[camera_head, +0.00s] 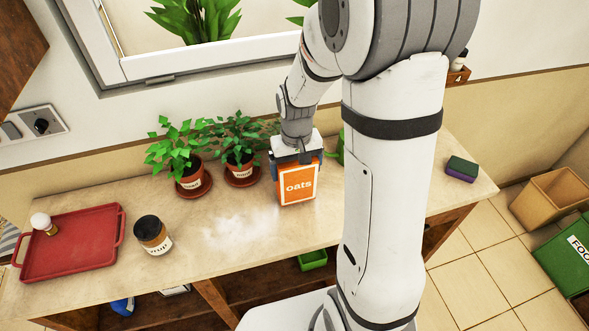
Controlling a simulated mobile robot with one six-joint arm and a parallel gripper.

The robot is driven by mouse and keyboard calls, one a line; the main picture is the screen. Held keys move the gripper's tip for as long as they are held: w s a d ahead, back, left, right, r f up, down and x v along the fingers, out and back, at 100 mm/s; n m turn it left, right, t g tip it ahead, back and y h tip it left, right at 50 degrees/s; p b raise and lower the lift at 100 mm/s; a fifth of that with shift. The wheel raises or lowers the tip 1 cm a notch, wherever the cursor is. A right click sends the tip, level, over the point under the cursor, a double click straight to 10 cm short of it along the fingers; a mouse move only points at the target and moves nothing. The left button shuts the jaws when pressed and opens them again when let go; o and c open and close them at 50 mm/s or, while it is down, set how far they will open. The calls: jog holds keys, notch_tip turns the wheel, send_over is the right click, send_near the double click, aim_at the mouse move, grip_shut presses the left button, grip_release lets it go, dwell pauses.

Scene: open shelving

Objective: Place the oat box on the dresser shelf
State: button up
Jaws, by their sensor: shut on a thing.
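My gripper (296,160) comes down from above and is shut on the top of the oat box. I cannot tell whether the box rests on the worktop or hangs just above it. Open shelving (250,288) shows below the worktop, partly hidden by my arm and base. I cannot tell which part is the dresser shelf.
Two potted plants (192,182) (241,172) stand left of the box. A green and purple sponge (461,168) lies at right. A green container (313,260) is on the lower shelf.

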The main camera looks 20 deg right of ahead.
jog(key=shift+w+f, duration=0.1)
jog(key=shift+f, duration=0.6)
jog(key=shift+r, duration=0.1)
jog(key=o, duration=0.9)
jog(key=shift+f, duration=0.25)
jog(key=shift+c, duration=0.2)
jog(key=shift+o, duration=0.9)
jog(key=shift+r, duration=0.1)
